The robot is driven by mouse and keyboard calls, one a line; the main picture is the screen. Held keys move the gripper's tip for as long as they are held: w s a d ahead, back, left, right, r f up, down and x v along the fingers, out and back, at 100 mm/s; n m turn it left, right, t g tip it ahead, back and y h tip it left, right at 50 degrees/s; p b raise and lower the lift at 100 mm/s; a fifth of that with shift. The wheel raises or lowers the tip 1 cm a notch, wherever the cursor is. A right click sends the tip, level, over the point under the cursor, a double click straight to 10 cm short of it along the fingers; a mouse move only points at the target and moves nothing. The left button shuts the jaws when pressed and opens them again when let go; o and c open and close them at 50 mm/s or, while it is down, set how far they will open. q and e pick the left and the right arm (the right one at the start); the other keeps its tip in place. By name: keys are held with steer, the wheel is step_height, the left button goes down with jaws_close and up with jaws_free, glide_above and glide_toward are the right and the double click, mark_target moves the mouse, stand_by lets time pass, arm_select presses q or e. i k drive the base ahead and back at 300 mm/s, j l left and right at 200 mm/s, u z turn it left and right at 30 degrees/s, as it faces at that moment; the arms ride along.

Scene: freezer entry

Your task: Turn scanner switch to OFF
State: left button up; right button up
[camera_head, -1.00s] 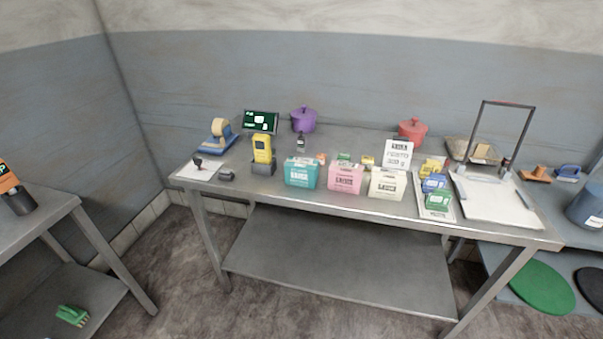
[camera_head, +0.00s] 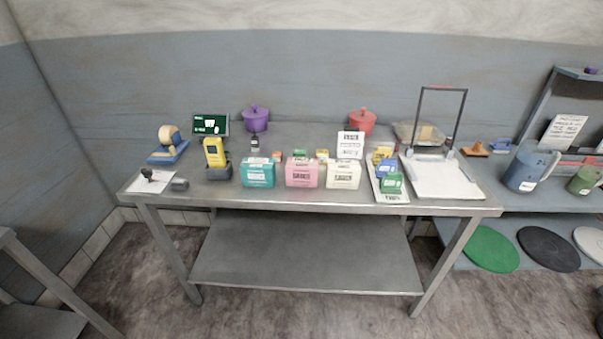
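A yellow handheld scanner (camera_head: 214,152) stands upright in a dark grey cradle (camera_head: 219,173) on the left part of the steel table (camera_head: 310,238). Its switch is too small to make out from here. Neither of my grippers is in view.
A display (camera_head: 211,125), a tape dispenser (camera_head: 168,146) and a purple pot (camera_head: 256,119) stand around the scanner. Teal (camera_head: 257,173), pink (camera_head: 302,172) and cream (camera_head: 343,175) boxes stand to its right. Open floor lies in front of the table.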

mark_target(147, 173)
steer(key=u, duration=1.25)
steer(key=i+u, duration=0.1)
